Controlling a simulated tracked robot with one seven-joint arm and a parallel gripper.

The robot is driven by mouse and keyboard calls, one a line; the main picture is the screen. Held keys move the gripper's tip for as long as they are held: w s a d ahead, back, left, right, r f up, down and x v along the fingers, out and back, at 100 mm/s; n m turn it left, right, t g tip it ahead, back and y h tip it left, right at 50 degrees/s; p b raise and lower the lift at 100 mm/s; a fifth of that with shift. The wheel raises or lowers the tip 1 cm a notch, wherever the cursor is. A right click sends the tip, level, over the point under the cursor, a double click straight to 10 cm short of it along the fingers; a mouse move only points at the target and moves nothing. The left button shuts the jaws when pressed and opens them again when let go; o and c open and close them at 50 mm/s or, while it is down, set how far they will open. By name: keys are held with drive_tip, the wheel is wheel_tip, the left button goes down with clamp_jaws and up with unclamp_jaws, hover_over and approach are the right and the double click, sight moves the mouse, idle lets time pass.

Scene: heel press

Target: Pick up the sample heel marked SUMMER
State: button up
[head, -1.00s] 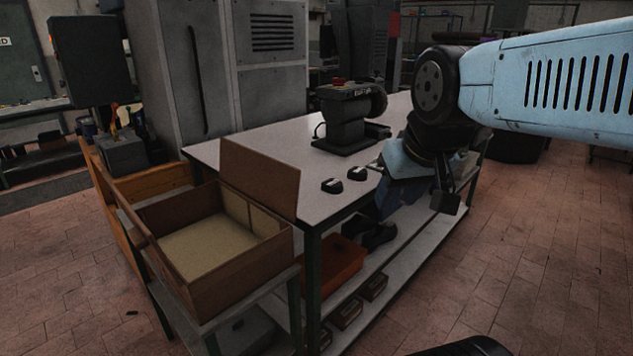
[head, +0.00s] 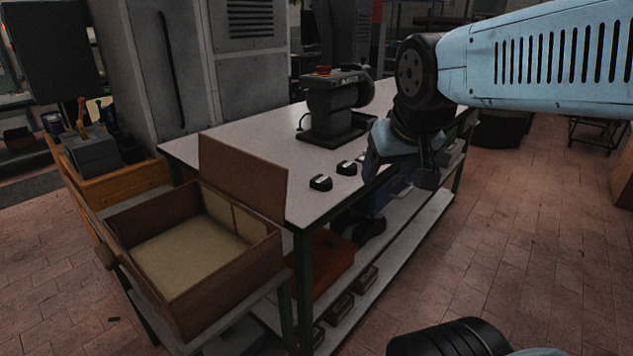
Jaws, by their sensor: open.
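Two small dark heels with pale tops lie on the grey-topped workbench (head: 240,150) near its front edge. The nearer heel (head: 320,183) is at the left, the other heel (head: 346,168) a little behind and right of it. Any marking on them is too small to read. My gripper (head: 371,166) is at the bench's front edge, right of both heels and apart from them. It is open. Its fingers are dark and partly hidden by my wrist, and the bench top just behind them is hidden too.
A dark machine (head: 335,105) stands on the bench behind the heels. An open wooden box (head: 225,290) with a raised lid stands at the bench's left end. An orange bin (head: 325,268) is on the lower shelf.

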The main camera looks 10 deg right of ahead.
drive_tip(key=o, duration=0.4)
drive_tip(key=w+d+t+h, duration=0.2)
drive_tip(key=w+d, duration=0.5)
drive_tip(key=w, duration=0.5)
drive_tip(key=shift+w+d+f+t, duration=0.2)
drive_tip(key=shift+f+t, duration=0.1)
drive_tip(key=shift+f, duration=0.05)
drive_tip(key=w+d+f+n+t+y, duration=0.1)
drive_tip(key=w+d+f+n+t, duration=0.2)
drive_tip(key=w, duration=0.6)
drive_tip(key=n+g+y, duration=0.1)
drive_tip(key=n+y, duration=0.4)
drive_tip(key=y, duration=0.5)
approach(327, 181)
drive_tip(key=x, duration=1)
drive_tip(key=shift+w+a+f, duration=0.1)
drive_tip(key=shift+w+a, duration=0.05)
drive_tip(key=shift+w, duration=0.15)
